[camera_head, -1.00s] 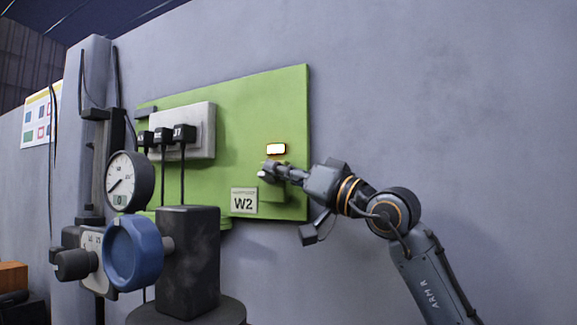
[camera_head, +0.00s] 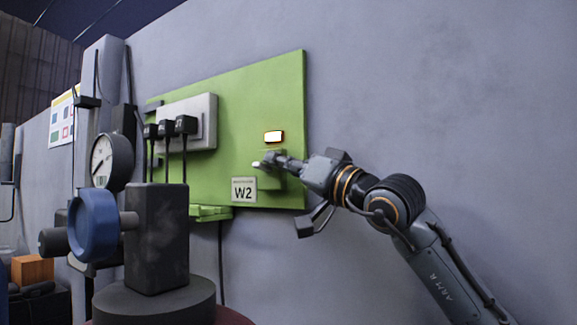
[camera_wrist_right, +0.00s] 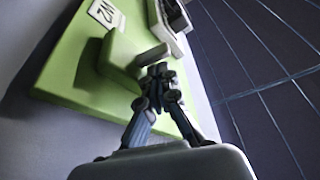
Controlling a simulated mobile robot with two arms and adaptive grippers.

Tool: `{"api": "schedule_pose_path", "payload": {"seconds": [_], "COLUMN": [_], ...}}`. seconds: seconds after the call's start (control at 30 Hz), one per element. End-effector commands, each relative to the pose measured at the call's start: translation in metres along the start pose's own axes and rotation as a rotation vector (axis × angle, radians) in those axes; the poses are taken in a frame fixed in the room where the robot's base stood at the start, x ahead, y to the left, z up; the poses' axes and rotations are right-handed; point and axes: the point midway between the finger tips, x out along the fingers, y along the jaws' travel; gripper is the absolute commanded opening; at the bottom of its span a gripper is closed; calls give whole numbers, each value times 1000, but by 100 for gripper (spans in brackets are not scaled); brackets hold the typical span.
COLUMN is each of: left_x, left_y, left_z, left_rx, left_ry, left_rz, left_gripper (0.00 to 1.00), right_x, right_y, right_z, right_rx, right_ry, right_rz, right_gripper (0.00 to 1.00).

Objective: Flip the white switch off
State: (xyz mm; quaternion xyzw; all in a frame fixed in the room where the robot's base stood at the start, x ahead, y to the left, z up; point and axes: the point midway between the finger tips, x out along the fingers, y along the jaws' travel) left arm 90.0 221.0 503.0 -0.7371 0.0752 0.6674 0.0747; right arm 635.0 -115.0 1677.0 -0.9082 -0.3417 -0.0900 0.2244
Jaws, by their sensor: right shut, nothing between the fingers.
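The white switch (camera_head: 257,163) is a small pale lever on a green box (camera_head: 267,183), fixed to a green wall panel. A lit lamp (camera_head: 274,136) sits just above it. My right gripper (camera_head: 268,161) is shut and empty, with its fingertips at the switch and partly covering it in the head view. In the right wrist view the lever (camera_wrist_right: 152,55) sticks out from the box (camera_wrist_right: 120,53), right by the closed fingertips (camera_wrist_right: 158,73). I cannot tell whether they touch. My left gripper is not in view.
A W2 label (camera_head: 244,190) is beside the switch box. A grey socket unit (camera_head: 203,110) with several black plugs is on the panel's left. A dark block with a blue handwheel (camera_head: 94,223) and a gauge (camera_head: 106,162) stand in front at left. The wall right of the panel is bare.

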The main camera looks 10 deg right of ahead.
Motion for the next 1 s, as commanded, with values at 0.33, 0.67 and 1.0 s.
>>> {"api": "schedule_pose_path", "payload": {"seconds": [0.33,0.67,1.0], "left_x": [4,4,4], "left_y": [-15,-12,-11], "left_z": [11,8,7], "left_rx": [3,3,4], "left_ry": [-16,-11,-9], "left_rz": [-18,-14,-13], "left_gripper": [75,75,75], "right_x": [0,17,33], "right_y": [-1,-20,-37], "right_z": [4,-39,-78], "right_rx": [2,0,1], "right_ry": [-5,-3,-7], "right_rz": [-1,-2,-2], "right_gripper": [0,0,0]}}
